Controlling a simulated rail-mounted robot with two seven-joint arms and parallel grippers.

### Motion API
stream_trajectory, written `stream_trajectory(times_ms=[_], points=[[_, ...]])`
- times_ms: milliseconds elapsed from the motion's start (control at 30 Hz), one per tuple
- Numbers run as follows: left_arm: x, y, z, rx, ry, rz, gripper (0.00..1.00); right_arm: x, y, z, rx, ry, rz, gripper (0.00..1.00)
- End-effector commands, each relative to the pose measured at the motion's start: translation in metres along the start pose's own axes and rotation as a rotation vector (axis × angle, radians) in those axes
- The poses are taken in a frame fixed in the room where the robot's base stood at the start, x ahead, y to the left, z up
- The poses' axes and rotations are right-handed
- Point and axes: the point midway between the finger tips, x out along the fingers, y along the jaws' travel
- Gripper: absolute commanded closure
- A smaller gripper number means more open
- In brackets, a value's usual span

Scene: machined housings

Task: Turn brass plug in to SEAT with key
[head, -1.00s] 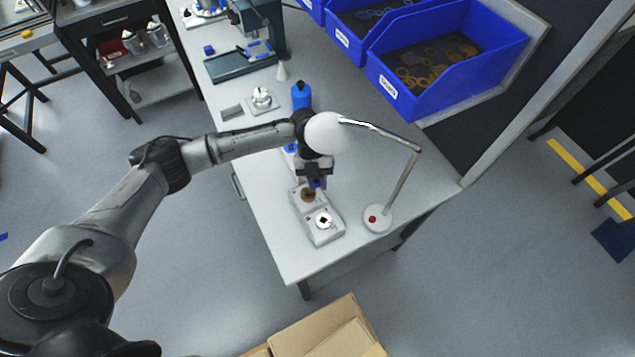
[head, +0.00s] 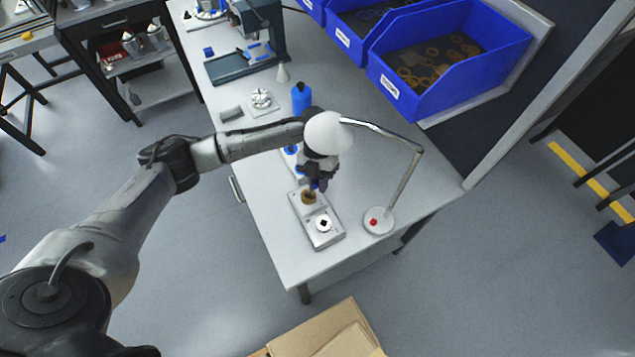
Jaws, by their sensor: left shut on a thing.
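A light grey machined housing (head: 331,237) lies near the front end of the workbench. The brass plug (head: 308,197) shows as a small brown-gold round in its rear part. A white round dial with a black square mark (head: 323,223) is on its front part. My left gripper (head: 318,186) points down just above the brass plug and is shut on a small blue thing, probably the key. The key's lower end and its fit with the plug are too small to tell. The lamp head hides part of my wrist. My right gripper is not in view.
A desk lamp (head: 378,221) with a red button stands right of the housing, its white head (head: 329,132) over my wrist. A blue bottle (head: 301,97) and blue bins (head: 447,58) are farther back. The bench front is clear.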

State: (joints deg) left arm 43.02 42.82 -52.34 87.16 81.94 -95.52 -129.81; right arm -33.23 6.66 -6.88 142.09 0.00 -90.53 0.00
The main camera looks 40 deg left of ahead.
Motion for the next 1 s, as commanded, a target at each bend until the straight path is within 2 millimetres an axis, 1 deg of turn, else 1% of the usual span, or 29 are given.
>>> stream_trajectory(times_ms=[67,100,300,400,867,1000], points=[[-0.0018,-0.0032,0.0025,0.056,0.000,0.014,1.00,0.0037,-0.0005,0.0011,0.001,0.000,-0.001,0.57],[-0.0030,-0.0027,0.0018,0.057,0.001,0.016,0.80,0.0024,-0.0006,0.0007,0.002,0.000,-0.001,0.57],[-0.0024,-0.0022,0.0012,0.053,0.003,0.016,0.60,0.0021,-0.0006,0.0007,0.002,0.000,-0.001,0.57],[-0.0019,-0.0017,0.0010,0.052,0.004,0.017,0.53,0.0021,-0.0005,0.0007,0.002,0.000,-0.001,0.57],[-0.0003,-0.0006,0.0003,0.050,0.009,0.019,0.53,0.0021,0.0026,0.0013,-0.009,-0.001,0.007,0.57],[-0.0007,-0.0003,-0.0001,0.024,0.003,0.008,0.53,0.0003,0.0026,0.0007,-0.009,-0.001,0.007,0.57]])
